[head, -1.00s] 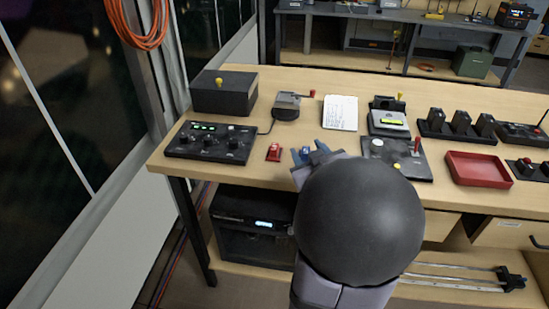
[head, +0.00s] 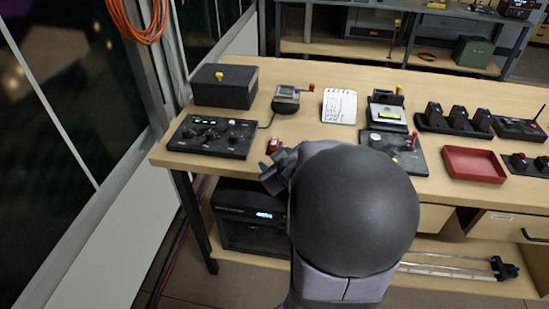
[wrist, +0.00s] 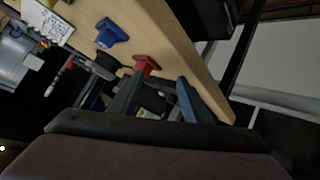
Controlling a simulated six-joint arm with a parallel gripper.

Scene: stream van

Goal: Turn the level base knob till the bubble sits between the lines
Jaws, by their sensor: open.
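A grey device with a bright yellow-green strip (head: 389,115), which looks like the level with its bubble vial, stands right of centre on the bench in the head view. A yellow knob (head: 399,90) shows at its back. The bubble and lines are too small to make out. My gripper (head: 274,172) is at the front edge of the bench, well to the left of the level and close to a small red piece (head: 274,145). In the wrist view my gripper (wrist: 158,98) has its fingers apart, with nothing clearly held between them.
A black panel with knobs (head: 212,136) lies at the left, a black box (head: 224,87) behind it. A notepad (head: 339,106) stands mid-bench. A red tray (head: 474,164) is right. A blue piece (wrist: 112,32) sits near the red one in the wrist view; my arm hides part of the bench.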

